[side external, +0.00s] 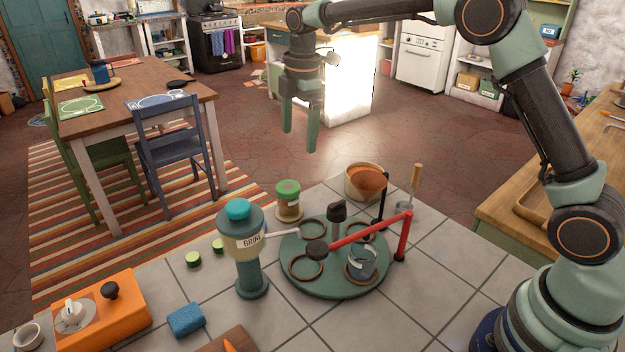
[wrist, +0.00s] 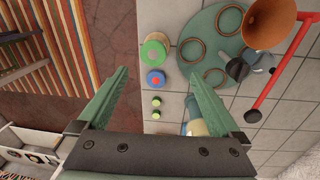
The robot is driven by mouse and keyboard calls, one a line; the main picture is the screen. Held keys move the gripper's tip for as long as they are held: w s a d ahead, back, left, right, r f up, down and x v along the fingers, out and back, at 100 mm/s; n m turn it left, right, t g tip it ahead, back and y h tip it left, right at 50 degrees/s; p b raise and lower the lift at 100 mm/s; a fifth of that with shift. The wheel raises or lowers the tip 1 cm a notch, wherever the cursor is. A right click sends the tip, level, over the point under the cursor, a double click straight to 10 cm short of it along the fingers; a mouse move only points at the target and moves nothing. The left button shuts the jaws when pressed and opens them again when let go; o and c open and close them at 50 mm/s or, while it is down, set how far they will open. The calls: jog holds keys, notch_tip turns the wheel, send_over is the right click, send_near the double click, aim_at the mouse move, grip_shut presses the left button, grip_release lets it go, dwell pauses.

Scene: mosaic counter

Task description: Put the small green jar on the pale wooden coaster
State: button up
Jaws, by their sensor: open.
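In the wrist view the jar lies just beyond my spread fingertips (wrist: 158,74).
A blue disc with a red centre (wrist: 155,80) lies beside the jar. Front tiles are partly clear.

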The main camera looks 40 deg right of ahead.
jog(key=s+d+r+m+t, duration=0.3)
jog(key=s+r+m, duration=0.55)
jog(key=s, duration=0.45)
jog(key=s+d+f+m+t, duration=0.1)
jog(key=s+f+m, duration=0.3)
jog(key=s+m, duration=0.4)
jog(key=s+d, duration=0.1)
jog(key=s, duration=0.2)
jog(key=shift+s+m+t, duration=0.15)
jog(key=shift+m+t, duration=0.15)
jog(key=shift+m, duration=0.05)
